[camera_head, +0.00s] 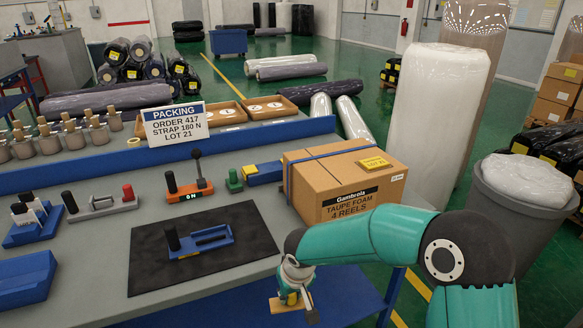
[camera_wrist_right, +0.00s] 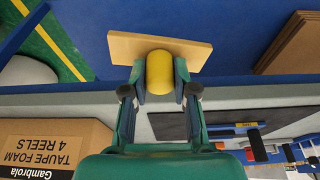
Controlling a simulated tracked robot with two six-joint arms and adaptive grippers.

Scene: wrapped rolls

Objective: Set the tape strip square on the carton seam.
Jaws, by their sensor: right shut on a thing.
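The brown carton (camera_head: 345,185), marked "TAUPE FOAM 4 REELS", sits upright on the right end of the grey bench. A thin blue band (camera_head: 325,154) runs across its top and down one side, beside a yellow label (camera_head: 375,163). My right gripper (camera_head: 293,289) is in front of and below the carton, apart from it. It is shut on the yellow knob (camera_wrist_right: 160,72) of a flat wooden block (camera_wrist_right: 125,47); the carton also shows in the wrist view (camera_wrist_right: 50,145). I cannot make out a separate tape strip. My left gripper is not in view.
A black mat (camera_head: 215,265) with a blue tool (camera_head: 200,241) lies left of my gripper. An orange-based lever tool (camera_head: 189,188) and a blue-and-yellow block (camera_head: 264,173) stand left of the carton. A grey bin (camera_head: 520,220) stands right. A blue lower shelf (camera_head: 345,292) is under the bench.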

